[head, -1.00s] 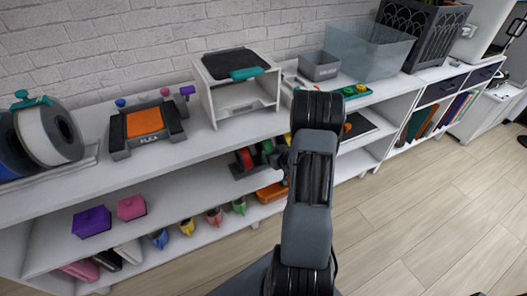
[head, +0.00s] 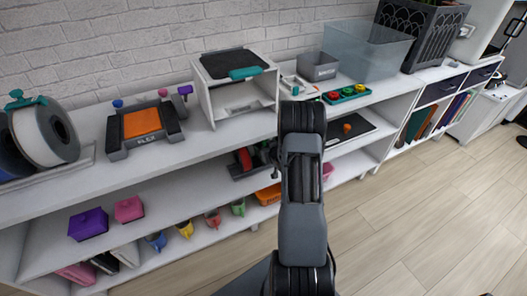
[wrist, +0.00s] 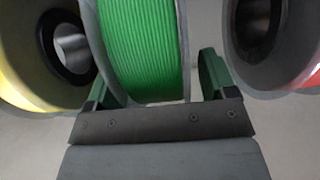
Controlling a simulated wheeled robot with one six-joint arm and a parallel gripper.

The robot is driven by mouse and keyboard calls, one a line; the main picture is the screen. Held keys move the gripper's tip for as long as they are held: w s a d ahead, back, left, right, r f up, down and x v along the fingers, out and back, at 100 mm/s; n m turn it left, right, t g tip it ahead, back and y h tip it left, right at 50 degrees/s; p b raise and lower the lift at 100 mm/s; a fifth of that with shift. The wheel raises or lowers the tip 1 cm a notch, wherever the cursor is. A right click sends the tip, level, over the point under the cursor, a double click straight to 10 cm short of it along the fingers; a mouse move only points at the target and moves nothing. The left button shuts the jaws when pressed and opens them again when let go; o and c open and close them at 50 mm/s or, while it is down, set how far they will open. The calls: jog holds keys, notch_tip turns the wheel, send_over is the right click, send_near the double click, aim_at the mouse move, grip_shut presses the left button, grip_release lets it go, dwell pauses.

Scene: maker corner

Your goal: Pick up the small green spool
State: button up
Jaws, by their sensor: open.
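The small green spool (wrist: 143,45) fills the upper middle of the wrist view, wound with bright green filament between grey flanges. My gripper (wrist: 153,75) is open, with one green-padded finger on each side of the spool. The left finger is very close to the spool's flange; I cannot tell whether it touches. A gap shows between the spool and the right finger. In the head view my arm hides the green spool on the middle shelf, and the gripper's fingertips cannot be made out there.
A yellow spool (wrist: 38,55) stands close on the left and a red spool (wrist: 285,45) close on the right. The red spool also shows in the head view (head: 245,159), under the top board (head: 225,136).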

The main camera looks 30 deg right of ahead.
jog(key=shift+c, duration=0.3)
jog(key=c, duration=1)
jog(key=shift+c, duration=0.7)
jog(key=shift+r, duration=0.15)
